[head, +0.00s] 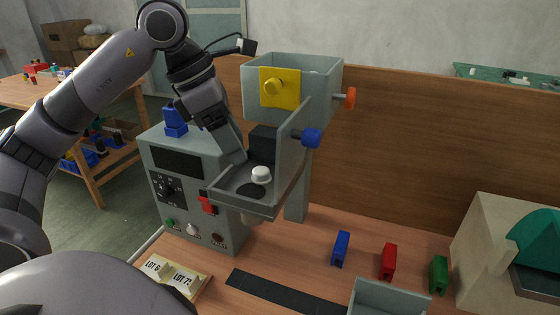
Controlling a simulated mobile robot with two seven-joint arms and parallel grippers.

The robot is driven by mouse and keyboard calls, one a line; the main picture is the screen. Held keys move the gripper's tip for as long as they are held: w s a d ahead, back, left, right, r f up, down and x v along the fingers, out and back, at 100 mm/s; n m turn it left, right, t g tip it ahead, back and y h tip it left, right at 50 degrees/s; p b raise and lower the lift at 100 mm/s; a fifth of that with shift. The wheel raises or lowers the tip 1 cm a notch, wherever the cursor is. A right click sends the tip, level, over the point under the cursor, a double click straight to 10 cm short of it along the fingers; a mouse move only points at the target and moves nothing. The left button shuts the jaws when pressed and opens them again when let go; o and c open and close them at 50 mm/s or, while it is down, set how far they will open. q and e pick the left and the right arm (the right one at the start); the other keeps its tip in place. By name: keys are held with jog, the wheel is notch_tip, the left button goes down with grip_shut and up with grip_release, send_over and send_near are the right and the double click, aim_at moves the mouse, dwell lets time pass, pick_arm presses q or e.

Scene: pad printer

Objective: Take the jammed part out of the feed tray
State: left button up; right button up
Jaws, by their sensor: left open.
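The feed tray (232,203) is a shallow grey tray at the front of the pad printer (185,190). A white round part (261,175) sits in it, just behind a dark round spot in the tray floor. My left gripper (240,158) points down over the tray's left back side, to the left of the white part. It is open and appears apart from the part; its fingertips are hard to make out. My right gripper is not in view.
A grey upright plate with a blue knob (311,138) borders the tray's right side. A hopper with a yellow plate (280,88) and orange knob (351,97) is above. Blue (340,248), red (388,261) and green (438,274) blocks stand on the bench right of it.

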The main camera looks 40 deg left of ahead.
aim_at(260, 170)
pick_arm(q)
jog(key=shift+w, duration=0.35)
jog(key=shift+w+d+x, duration=0.15)
jog(key=shift+x, duration=1.55)
jog(key=shift+w+d+x, duration=0.15)
jog(key=shift+x, duration=1.55)
jog(key=shift+r, duration=0.15)
jog(key=c, duration=1.1)
